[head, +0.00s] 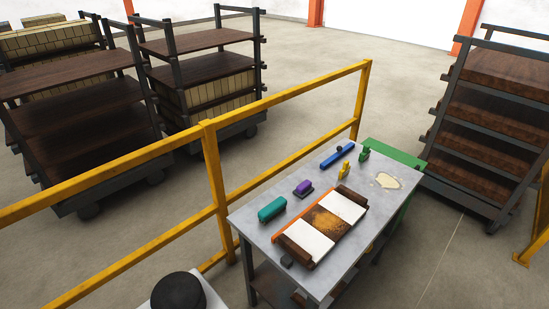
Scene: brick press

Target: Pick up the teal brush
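The teal brush (272,209) lies on the grey tabletop (250,225), near the table's left edge. It is an elongated teal block lying flat, with nothing on top of it. It is apart from the framed orange, white and brown piece (322,226) to its right. Neither my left gripper nor my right gripper shows in the head view.
A purple-topped block (303,188), a blue bar (337,156), a yellow tool (344,171) and a green tool (364,154) are also on the table. A yellow railing (214,180) runs along the table's far left side. Shelved racks (205,75) stand behind.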

